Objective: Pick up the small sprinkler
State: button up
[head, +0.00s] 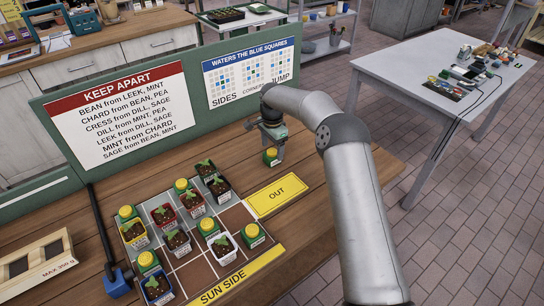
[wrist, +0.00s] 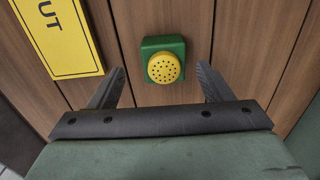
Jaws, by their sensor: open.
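A sprinkler, a green block with a round yellow perforated head (wrist: 163,67), stands alone on the wooden table. In the head view the same sprinkler (head: 271,157) is just below my gripper (head: 277,150), behind the yellow OUT card. In the wrist view my gripper (wrist: 160,75) is open, its dark fingers to the left and right of the sprinkler with gaps on both sides. Nothing is held. Similar sprinklers stand around the planting grid, such as one at its left corner (head: 127,212) and one at its right (head: 252,233).
Potted seedlings (head: 193,203) stand on the checkered grid (head: 196,272). The OUT card (head: 276,196) lies flat nearby, also at upper left in the wrist view (wrist: 60,30). A green board with signs (head: 120,110) rises behind. A black-handled tool (head: 101,230) stands left.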

aim_at(272, 151)
jog(key=f, duration=0.1)
jog(key=f+p, duration=0.1)
jog(key=f, duration=0.3)
jog(key=shift+w+a+p, duration=0.1)
jog(key=shift+w+p, duration=0.15)
jog(key=shift+p, duration=0.1)
jog(key=c, duration=1.1)
jog(key=shift+c, duration=0.2)
jog(key=shift+r, duration=0.2)
